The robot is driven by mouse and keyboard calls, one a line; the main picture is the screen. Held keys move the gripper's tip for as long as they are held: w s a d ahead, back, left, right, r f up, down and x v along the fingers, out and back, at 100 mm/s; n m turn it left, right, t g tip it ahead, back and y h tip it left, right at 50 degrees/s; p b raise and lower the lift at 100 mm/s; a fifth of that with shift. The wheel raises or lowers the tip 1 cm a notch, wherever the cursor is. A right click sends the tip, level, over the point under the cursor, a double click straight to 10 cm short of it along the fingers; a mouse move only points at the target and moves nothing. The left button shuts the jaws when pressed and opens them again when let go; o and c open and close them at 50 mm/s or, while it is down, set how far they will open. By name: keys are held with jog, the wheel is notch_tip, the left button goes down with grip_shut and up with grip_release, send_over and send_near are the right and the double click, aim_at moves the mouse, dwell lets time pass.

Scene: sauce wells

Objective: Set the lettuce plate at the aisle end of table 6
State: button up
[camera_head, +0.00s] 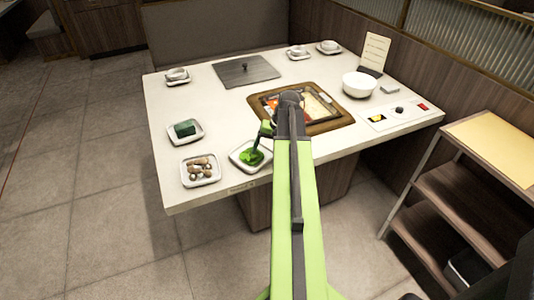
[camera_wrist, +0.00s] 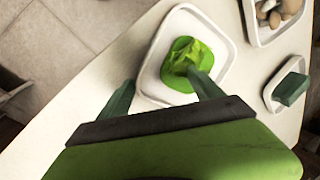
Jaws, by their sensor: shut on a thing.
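The lettuce plate (camera_head: 237,158) is a white square dish with green leaves, at the near edge of the white table (camera_head: 218,112). It also shows in the wrist view (camera_wrist: 215,78). In the head view my gripper (camera_head: 257,146) reaches down to the plate from the right. I cannot tell whether the plate rests on the tabletop or hangs just above it. My arm hides part of the table's near side.
A mushroom plate (camera_head: 185,182) and a plate with a dark green block (camera_head: 174,139) stand to the left. A framed grill (camera_head: 334,124), a white bowl (camera_head: 359,85) and a dark lid (camera_head: 247,70) are farther back. A shelf cart (camera_head: 464,210) stands right. Floor is clear at left.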

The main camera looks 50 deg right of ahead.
jog(key=shift+d, duration=0.15)
jog(key=o, duration=1.5)
jog(key=shift+c, duration=0.2)
jog(key=o, duration=0.4)
